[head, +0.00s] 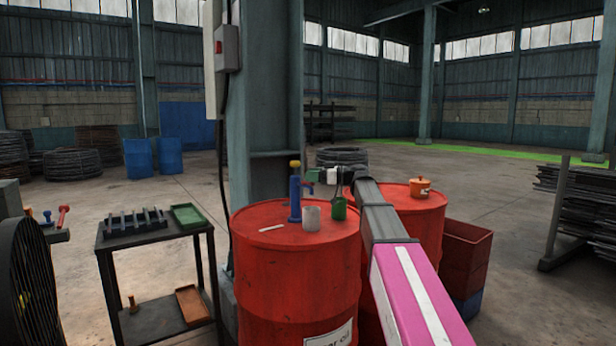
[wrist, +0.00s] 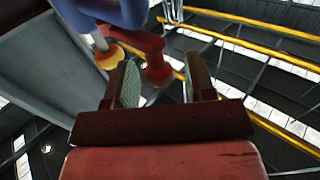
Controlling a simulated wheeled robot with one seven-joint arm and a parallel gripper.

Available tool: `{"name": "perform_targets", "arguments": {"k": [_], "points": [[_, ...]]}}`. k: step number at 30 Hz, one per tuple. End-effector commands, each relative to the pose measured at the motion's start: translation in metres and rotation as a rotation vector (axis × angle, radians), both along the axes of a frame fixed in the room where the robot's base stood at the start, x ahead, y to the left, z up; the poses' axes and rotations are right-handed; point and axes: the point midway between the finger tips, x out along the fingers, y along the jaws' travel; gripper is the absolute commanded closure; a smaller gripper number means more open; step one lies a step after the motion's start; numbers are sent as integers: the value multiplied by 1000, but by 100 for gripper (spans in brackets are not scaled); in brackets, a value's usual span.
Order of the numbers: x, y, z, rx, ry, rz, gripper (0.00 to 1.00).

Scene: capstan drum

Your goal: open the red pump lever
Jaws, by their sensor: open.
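The pump (head: 295,203) stands upright on the red drum, with a blue body and a yellow knob on top. In the wrist view its blue body (wrist: 118,10) and yellow knob (wrist: 112,56) are at upper left. The red lever (wrist: 138,38) reaches out from the blue body and ends in a rounded red grip (wrist: 157,73). My gripper (wrist: 163,80) is open, and the grip shows between its two fingers. I cannot tell whether either finger touches it. In the head view my gripper (head: 322,176) is small, just right of the pump; the lever is hard to make out there.
The red drum (head: 297,280) also carries a white mug (head: 312,218), a green bottle (head: 339,208) and a flat pale strip (head: 271,228). A second drum (head: 425,220) holds an orange pot (head: 420,187). A dark cart (head: 150,240) stands left; a steel column (head: 265,100) rises behind the drum.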

Motion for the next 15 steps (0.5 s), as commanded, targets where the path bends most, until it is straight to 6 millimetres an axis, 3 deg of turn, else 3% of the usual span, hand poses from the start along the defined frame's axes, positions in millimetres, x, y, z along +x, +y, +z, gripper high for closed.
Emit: {"name": "perform_targets", "arguments": {"k": [9, 15], "points": [[-11, -60, 0, 1, 0, -2, 50], [-15, -83, 0, 1, 0, -1, 50]]}}
